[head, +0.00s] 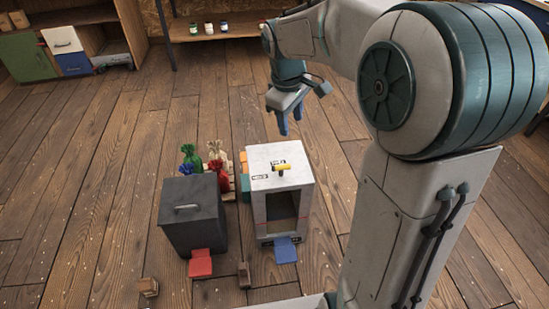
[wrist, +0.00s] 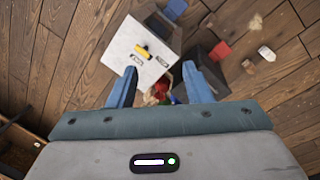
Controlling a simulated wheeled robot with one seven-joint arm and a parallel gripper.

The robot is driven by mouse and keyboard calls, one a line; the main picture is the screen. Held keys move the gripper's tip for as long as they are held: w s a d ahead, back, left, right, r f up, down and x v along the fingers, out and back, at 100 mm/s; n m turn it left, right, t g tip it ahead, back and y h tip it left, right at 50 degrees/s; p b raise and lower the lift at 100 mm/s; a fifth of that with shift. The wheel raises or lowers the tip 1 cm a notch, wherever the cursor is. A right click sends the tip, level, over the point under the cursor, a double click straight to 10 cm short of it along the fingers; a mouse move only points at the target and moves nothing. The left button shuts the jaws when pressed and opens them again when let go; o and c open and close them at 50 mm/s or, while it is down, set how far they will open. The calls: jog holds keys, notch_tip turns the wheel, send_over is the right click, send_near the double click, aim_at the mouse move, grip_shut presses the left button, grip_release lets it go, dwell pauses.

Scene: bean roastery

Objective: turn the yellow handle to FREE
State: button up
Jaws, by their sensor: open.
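The yellow handle (head: 282,168) sits on the top face of a white box (head: 302,178) with an open front. In the wrist view the yellow handle (wrist: 142,52) shows near the top, on the white box (wrist: 117,48), with small dark labels beside it that are too small to read. My gripper (head: 284,129) is in the air behind the box and higher than it, apart from the handle. Its two blue fingers are spread with nothing held between them, as the wrist view of my gripper (wrist: 163,84) also shows.
A dark grey bin (head: 190,222) with a lid handle stands left of the white box. Red, green and blue sacks (head: 214,171) stand behind them. A red flap (head: 200,264) and a blue flap (head: 286,250) stick out in front. Small wooden blocks (head: 148,287) lie on the floor.

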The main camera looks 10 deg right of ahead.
jog(key=w+f+n+b, duration=0.4)
jog(key=w+f+b, duration=0.4)
jog(key=f, duration=0.4)
jog(key=n+g+y+b, duration=0.1)
jog(key=n+b, duration=0.2)
jog(key=b, duration=0.3)
send_over(281, 168)
notch_tip(281, 168, down, 11)
jog(key=f+b, duration=0.2)
jog(key=f, duration=0.2)
jog(key=f+b, duration=0.2)
jog(key=f, duration=0.3)
jog(key=w+f+b, duration=0.1)
jog(key=f, duration=0.3)
jog(key=shift+d+f+b, duration=0.1)
jog(key=shift+f+b, duration=0.1)
jog(key=shift+b, duration=0.2)
